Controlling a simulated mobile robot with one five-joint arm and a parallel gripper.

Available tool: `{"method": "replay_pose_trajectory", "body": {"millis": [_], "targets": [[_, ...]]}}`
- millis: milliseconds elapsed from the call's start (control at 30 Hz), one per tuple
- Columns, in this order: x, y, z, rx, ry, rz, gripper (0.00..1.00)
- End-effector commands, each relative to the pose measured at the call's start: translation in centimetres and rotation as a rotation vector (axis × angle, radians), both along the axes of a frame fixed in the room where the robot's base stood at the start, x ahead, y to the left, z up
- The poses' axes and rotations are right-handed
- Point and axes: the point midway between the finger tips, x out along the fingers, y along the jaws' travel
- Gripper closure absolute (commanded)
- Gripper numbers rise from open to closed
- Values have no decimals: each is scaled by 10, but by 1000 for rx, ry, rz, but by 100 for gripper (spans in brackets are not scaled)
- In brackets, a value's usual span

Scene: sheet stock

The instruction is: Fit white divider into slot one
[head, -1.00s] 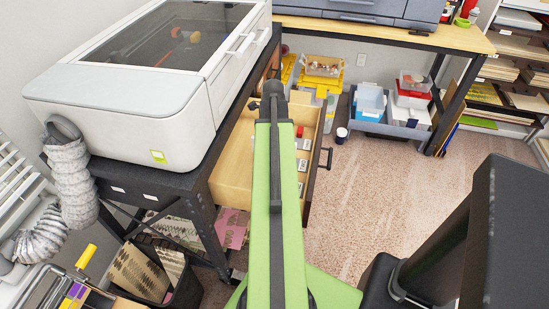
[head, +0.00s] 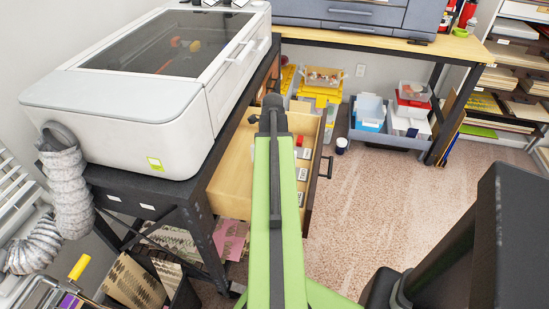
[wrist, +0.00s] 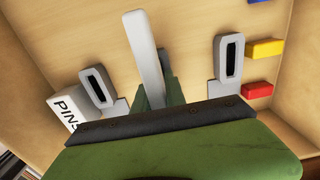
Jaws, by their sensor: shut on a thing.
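The white divider (wrist: 146,55) is a slim pale bar in the wrist view, held by my gripper (wrist: 160,95), whose green jaws are partly hidden behind the dark edge of my arm. It reaches up over the light wood drawer (head: 235,170). Two grey slotted holders, one on the left (wrist: 97,86) and one on the right (wrist: 228,62), flank the divider, which is apart from both black slots in the picture. I cannot tell which is slot one. In the head view my arm covers the middle of the open drawer and the divider is hidden.
A "PINS" label block (wrist: 66,112) lies left in the drawer. Yellow (wrist: 265,48), red (wrist: 259,90) and blue (wrist: 257,1) blocks line the right side. A large white machine (head: 150,90) stands left above the drawer. The carpet (head: 390,200) to the right is open.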

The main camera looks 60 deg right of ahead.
Motion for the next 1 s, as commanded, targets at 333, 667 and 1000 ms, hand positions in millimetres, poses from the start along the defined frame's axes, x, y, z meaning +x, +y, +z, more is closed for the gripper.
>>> {"method": "replay_pose_trajectory", "body": {"millis": [333, 667, 1000], "targets": [[0, 0, 1, 0, 0, 0, 100], [0, 0, 19, 0, 0, 0, 100], [0, 0, 39, 0, 0, 0, 100]]}}
